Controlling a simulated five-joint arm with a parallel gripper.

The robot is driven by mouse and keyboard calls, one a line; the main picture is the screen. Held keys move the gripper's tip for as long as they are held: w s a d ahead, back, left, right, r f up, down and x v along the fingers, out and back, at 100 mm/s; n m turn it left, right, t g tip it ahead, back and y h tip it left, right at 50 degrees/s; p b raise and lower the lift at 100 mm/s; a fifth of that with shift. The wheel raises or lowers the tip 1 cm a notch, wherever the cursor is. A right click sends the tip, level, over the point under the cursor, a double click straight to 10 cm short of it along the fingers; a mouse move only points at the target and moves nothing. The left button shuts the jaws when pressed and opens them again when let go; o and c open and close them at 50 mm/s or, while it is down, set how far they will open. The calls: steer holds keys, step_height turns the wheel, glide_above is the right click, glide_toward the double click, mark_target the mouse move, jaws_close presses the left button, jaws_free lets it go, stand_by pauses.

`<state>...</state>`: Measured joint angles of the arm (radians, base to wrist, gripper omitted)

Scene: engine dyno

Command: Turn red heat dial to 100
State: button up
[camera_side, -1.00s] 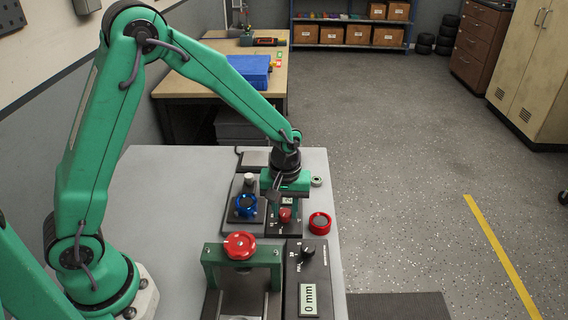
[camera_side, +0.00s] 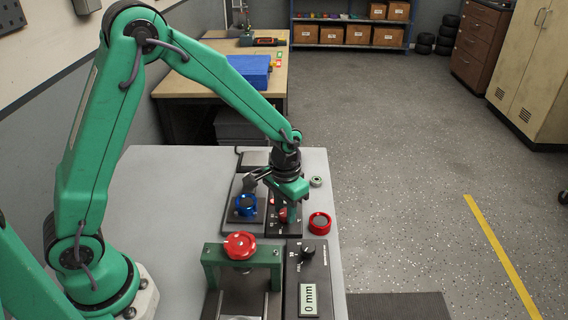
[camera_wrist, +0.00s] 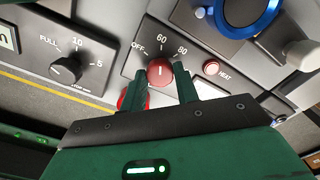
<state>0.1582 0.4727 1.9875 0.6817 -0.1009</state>
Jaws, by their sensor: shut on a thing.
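The red heat dial (camera_wrist: 160,73) is on a dark panel (camera_wrist: 133,62) with OFF, 60 and 80 printed around it. I see no 100 mark; part of the scale is behind my fingers. A faint pale line on the dial runs roughly up the picture toward 60, but its exact setting is hard to read. My gripper (camera_wrist: 162,86) is shut on the dial, one finger on each side of it. In the side view, the dial (camera_side: 283,214) shows partly beneath my gripper (camera_side: 287,207).
A red HEAT lamp (camera_wrist: 211,68) sits right of the dial. A blue knob (camera_side: 246,204) stands left on its own plate. A red round part (camera_side: 320,222) lies to the right. A green press with a red knob (camera_side: 239,245) and a 0 mm display (camera_side: 309,298) stand in front.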

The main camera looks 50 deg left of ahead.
mark_target(285, 212)
steer(key=m, duration=0.4)
steer(key=shift+m, duration=0.3)
steer(key=m, duration=0.5)
steer(key=shift+m, duration=0.3)
steer(key=m, duration=1)
steer(key=o, duration=1)
steer(key=shift+c, duration=0.2)
steer(key=shift+r, duration=3.95)
